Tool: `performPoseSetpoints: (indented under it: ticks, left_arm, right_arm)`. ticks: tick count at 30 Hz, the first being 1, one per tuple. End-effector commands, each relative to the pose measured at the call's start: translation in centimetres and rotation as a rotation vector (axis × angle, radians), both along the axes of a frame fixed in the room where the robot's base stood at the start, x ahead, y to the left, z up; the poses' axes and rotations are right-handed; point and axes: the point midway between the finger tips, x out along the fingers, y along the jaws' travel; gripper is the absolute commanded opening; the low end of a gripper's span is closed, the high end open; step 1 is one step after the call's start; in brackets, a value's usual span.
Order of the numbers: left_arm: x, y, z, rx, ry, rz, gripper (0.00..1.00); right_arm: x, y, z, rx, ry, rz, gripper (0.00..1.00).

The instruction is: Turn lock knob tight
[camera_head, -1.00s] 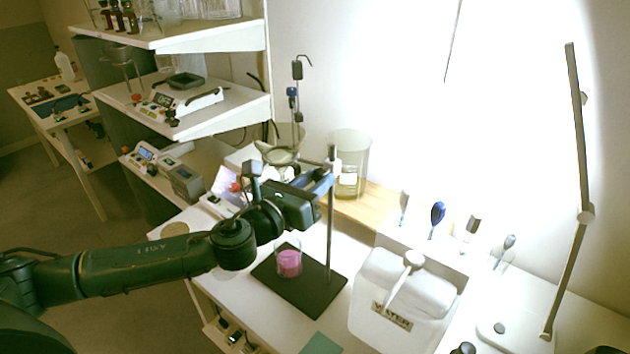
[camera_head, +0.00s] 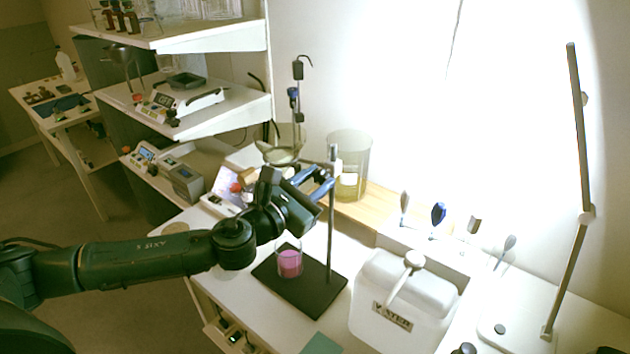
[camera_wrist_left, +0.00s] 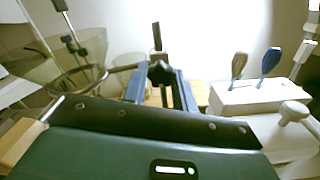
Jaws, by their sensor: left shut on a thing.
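My left gripper (camera_head: 323,182) has blue fingers and is at the upper part of the stand's upright rod (camera_head: 331,235). In the left wrist view the dark lock knob (camera_wrist_left: 160,73) sits between the two fingers, and the gripper is shut on it. The rod's dark top (camera_wrist_left: 156,36) rises behind the knob. In the head view my gripper hides the knob. The stand's dark base plate (camera_head: 322,296) lies flat on the white bench. My right gripper is in neither view.
A glass of pink liquid (camera_head: 289,264) stands on the base plate below my arm. A glass funnel in a ring (camera_wrist_left: 72,82) is close left of the fingers in the wrist view. A white water container (camera_head: 398,295) stands to the right, with a tall glass vessel (camera_head: 350,155) behind.

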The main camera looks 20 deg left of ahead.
Motion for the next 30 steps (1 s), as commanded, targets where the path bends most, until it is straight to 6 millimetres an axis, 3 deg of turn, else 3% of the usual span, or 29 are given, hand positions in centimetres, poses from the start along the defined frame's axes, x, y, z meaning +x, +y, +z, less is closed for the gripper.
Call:
performPoseSetpoints:
  ticks: [8, 9, 16, 25, 30]
  left_arm:
    - [0.0, 0.1, 0.1, 0.004, -0.004, 0.001, 0.05]
    - [0.0, 0.1, 0.1, 0.004, -0.004, 0.001, 0.29]
    - [0.0, 0.0, 0.1, 0.002, -0.003, 0.002, 0.48]
    - [-0.2, 0.1, -0.1, 0.002, 0.0, 0.001, 0.49]
    - [-2.1, 0.8, -0.3, 0.003, 0.001, 0.0, 0.49]
  right_arm:
    - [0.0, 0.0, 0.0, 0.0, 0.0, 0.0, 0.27]
    - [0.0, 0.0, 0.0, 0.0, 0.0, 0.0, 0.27]
    - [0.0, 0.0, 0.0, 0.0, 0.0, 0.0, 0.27]
    - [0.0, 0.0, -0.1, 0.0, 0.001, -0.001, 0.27]
    - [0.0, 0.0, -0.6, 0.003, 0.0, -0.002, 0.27]
